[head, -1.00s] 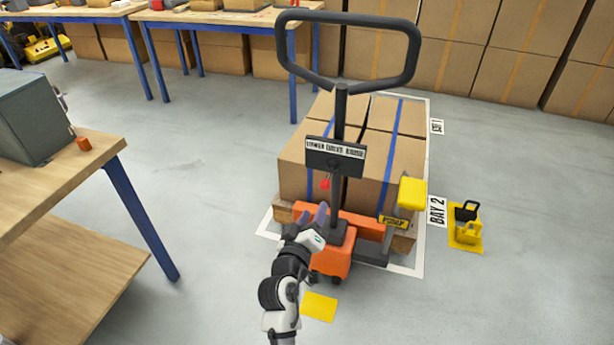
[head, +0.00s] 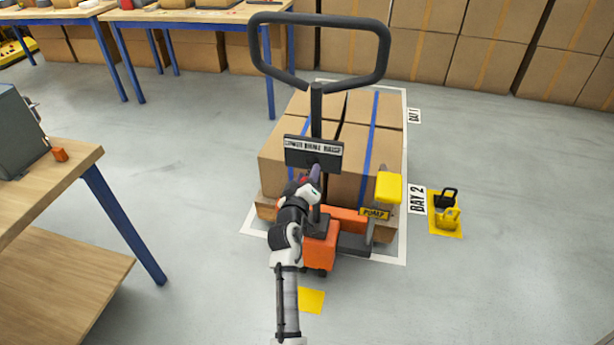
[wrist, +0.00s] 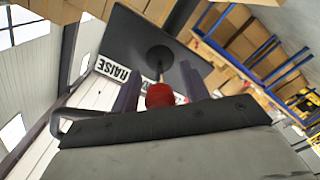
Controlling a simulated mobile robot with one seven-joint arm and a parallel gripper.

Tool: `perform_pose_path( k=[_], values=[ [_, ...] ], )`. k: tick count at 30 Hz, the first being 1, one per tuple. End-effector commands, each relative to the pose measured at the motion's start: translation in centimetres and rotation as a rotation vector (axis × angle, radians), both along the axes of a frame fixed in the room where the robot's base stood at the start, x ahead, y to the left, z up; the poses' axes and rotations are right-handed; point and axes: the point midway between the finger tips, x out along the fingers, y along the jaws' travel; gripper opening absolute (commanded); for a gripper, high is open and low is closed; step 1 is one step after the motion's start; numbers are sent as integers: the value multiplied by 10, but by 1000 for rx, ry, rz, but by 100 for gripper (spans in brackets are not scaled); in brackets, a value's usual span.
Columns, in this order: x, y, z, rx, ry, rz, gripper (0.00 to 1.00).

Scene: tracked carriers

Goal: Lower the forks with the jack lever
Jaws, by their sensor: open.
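The orange pallet jack (head: 318,250) stands in front of a pallet of boxes, with its dark handle loop (head: 383,45) upright. A dark plate (head: 300,150) on the mast bears words, of which "RAISE" is readable in the wrist view (wrist: 112,68). The jack lever's red knob (wrist: 160,95) hangs below the plate on a thin rod. In the head view my gripper (head: 312,176) is just under the plate and hides the knob. In the wrist view my gripper (wrist: 158,90) is open, with the knob between its two fingers; I cannot tell whether they touch it.
Taped boxes (head: 285,150) sit on the pallet beyond the jack. A yellow pump pedal (head: 388,187) stands right of the mast. A workbench (head: 60,185) is at the left, and a yellow wheel chock (head: 446,216) lies at the right.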

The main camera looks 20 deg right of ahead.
Motion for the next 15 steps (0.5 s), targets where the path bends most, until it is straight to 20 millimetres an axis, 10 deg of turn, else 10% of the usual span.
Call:
perform_pose_path(
  k=[4, 15],
  values=[
    [0, 0, 0, 0, 0, 0, 45],
    [0, 0, 0, 0, 0, 0, 0]
  ],
)
